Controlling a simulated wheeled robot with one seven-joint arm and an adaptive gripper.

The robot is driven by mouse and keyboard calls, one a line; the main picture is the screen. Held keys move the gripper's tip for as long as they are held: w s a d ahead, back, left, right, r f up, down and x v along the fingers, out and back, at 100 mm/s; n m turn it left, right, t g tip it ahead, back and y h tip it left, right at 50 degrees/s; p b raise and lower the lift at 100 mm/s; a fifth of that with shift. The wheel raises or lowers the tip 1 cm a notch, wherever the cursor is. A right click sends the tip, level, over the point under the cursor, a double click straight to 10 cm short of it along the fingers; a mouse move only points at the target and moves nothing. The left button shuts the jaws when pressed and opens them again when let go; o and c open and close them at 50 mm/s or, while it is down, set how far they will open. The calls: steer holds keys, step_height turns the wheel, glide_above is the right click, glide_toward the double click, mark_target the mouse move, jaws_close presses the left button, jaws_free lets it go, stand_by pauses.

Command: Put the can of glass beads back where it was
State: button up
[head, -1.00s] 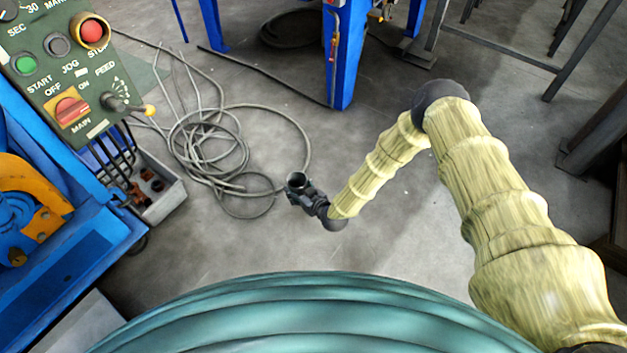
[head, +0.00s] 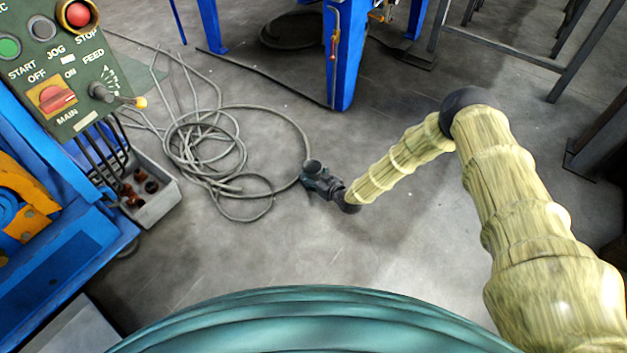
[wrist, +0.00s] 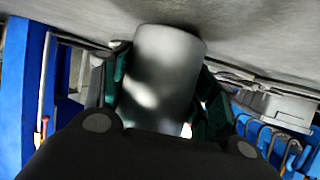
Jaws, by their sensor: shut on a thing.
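My gripper (head: 318,182) is shut on a grey metal can, the can of glass beads (wrist: 166,72). In the wrist view the can stands between my two green-padded fingers. In the head view the can's dark open top (head: 312,165) shows at the end of my arm, over the grey floor beside the coiled cable. The can looks upright in the head view. What is inside it cannot be made out.
A blue machine with a green control panel (head: 70,75) is at the left. A grey bin (head: 150,196) with brown pieces stands below it. Loose grey cable (head: 212,150) lies on the floor. A blue post (head: 343,60) stands behind. Bare floor (head: 250,260) lies in front.

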steer(key=shift+f, duration=0.45)
steer(key=o, duration=1.1)
steer(key=shift+r, duration=0.1)
steer(key=shift+s+d+r, duration=0.1)
steer(key=shift+s+r, duration=0.05)
steer(key=shift+r, duration=0.05)
steer(key=p+v, duration=0.5)
steer(key=v, duration=0.6)
steer(key=shift+s+d, duration=0.2)
steer(key=shift+s+f, duration=0.1)
